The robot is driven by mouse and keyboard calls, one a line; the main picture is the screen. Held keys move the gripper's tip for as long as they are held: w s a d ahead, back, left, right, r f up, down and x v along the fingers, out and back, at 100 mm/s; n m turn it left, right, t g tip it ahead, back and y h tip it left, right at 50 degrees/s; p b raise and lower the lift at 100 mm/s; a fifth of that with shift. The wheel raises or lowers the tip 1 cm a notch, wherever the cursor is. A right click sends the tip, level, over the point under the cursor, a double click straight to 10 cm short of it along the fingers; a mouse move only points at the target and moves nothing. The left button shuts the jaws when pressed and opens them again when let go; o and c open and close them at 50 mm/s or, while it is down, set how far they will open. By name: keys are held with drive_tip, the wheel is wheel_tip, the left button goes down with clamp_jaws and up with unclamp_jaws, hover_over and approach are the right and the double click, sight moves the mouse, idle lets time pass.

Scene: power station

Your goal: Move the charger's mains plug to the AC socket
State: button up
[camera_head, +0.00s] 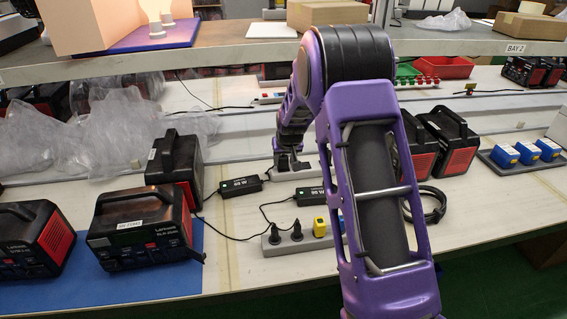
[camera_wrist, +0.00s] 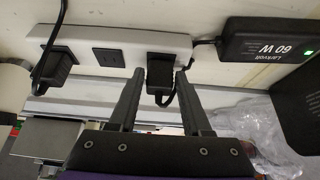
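A black mains plug (camera_wrist: 160,78) sits in the white power strip (camera_wrist: 108,42) in the wrist view. My gripper (camera_wrist: 160,73) is open, with one finger on each side of this plug and narrow gaps beside it. A second black plug (camera_wrist: 60,66) is in the strip to the left, with an empty socket (camera_wrist: 108,58) between them. The 60 W charger (camera_wrist: 268,48), its green light lit, lies to the right. In the head view, my gripper (camera_head: 287,160) is at the rear strip (camera_head: 300,170), hiding its plugs; the 60 W charger (camera_head: 240,187) is left of it.
A front power strip (camera_head: 285,245) holds two black plugs and a yellow one. Another charger (camera_head: 312,195) lies behind it. Black-and-red power stations (camera_head: 145,235) stand left on a blue mat (camera_head: 120,285), others right. Clear plastic wrap (camera_head: 85,130) and the shelf (camera_head: 235,45) are nearby.

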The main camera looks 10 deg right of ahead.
clamp_jaws()
drive_tip(key=shift+r, duration=0.25)
idle(0.5)
drive_tip(key=shift+r+p, duration=1.1)
drive_tip(key=shift+r, duration=0.85)
